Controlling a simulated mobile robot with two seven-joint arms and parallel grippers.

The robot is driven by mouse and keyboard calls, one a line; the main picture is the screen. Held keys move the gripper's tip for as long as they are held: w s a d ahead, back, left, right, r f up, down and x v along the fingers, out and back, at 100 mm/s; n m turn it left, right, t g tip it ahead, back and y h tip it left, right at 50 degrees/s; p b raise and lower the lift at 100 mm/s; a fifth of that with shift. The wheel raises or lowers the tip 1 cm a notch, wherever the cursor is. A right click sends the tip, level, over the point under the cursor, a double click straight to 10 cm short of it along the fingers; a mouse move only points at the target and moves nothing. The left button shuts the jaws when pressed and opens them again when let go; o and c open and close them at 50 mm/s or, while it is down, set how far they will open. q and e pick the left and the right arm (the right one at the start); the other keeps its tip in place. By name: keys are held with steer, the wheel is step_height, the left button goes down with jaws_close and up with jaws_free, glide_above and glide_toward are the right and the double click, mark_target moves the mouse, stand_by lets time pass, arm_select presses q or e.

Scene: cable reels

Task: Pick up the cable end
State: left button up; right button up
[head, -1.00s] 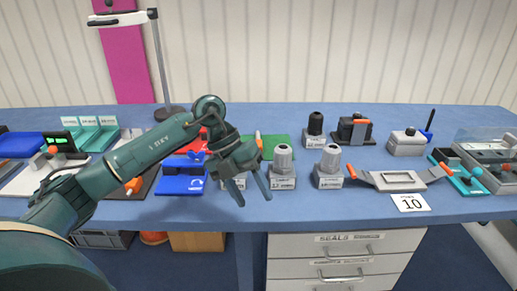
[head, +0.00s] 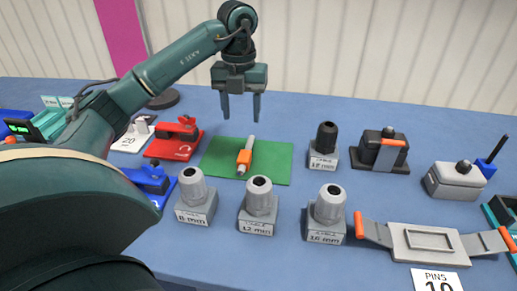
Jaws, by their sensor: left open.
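The cable end (head: 245,158) is a short grey piece with an orange band. It lies on a green mat (head: 275,165) in the middle of the blue table. My left gripper (head: 240,119) is open and empty, fingers pointing down, and shows above the far part of the mat. It is apart from the cable end. My right gripper is not in view.
Grey cable glands (head: 258,205) marked in mm stand in front of the mat. A dark-topped gland (head: 324,146) stands to its right, a red tool (head: 174,138) to its left. A blue tool (head: 149,183) and a grey tray with orange handles (head: 432,243) are nearer.

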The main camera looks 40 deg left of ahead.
arm_select(q)
steer(key=b, duration=0.1)
glide_above(245, 154)
steer(key=f, duration=0.7)
steer(key=shift+s+a, duration=0.2)
steer(key=shift+s, duration=0.15)
steer(key=shift+w+d+f+p, duration=0.1)
steer(key=shift+w+f+p, duration=0.1)
steer(key=shift+f, duration=1.3)
steer(key=shift+w+d+f+p, duration=0.1)
steer(key=shift+f+p, duration=0.05)
steer(key=shift+f, duration=1.3)
steer(key=shift+c, duration=0.4)
jaws_close()
